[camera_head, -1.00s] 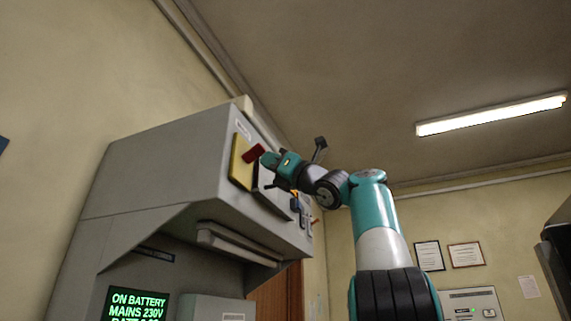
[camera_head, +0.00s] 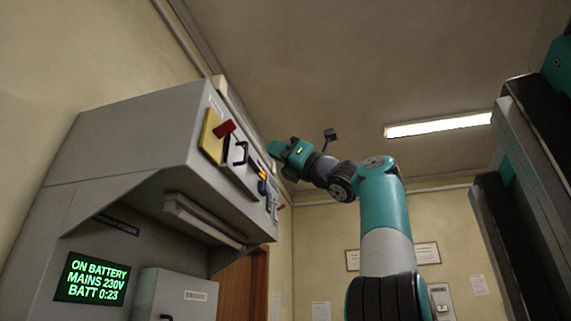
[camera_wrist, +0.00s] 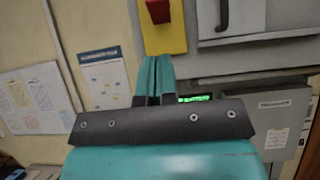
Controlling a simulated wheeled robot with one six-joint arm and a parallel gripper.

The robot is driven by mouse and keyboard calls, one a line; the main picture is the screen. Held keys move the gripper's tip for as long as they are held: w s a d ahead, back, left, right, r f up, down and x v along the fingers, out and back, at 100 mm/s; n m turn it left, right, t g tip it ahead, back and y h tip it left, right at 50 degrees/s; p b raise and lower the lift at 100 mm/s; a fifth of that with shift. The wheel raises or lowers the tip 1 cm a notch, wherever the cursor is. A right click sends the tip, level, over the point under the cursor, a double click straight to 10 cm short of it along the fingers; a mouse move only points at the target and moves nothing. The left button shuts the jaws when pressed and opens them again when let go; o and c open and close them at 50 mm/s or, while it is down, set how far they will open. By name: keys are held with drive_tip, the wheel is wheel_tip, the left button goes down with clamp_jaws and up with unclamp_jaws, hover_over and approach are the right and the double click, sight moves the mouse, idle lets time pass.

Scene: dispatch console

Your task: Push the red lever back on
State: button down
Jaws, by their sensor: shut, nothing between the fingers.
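The red lever (camera_head: 224,129) sits on a yellow plate (camera_head: 210,137) on the front of the grey cabinet. In the wrist view the lever (camera_wrist: 158,11) is at the top, on the yellow plate (camera_wrist: 163,38), straight beyond my fingertips. My gripper (camera_head: 275,149) is to the right of the lever in the head view, apart from the cabinet front. In the wrist view my gripper (camera_wrist: 154,62) has its fingers together with nothing between them. The fingertips overlap the plate's lower edge in that view; I see no contact with the lever.
A green-lit screen (camera_head: 92,279) reads ON BATTERY, MAINS 230V, BATT 0:23. A black handle (camera_head: 240,153) sticks out of the cabinet front beside the plate. A shelf-like ledge (camera_head: 203,220) juts out below. A dark structure stands at the far right.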

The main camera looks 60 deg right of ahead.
drive_tip(key=shift+s+d+f, duration=0.1)
drive_tip(key=shift+s+f, duration=0.05)
drive_tip(key=shift+s, duration=0.35)
drive_tip(key=shift+s+d+f, duration=0.1)
drive_tip(key=shift+s, duration=0.35)
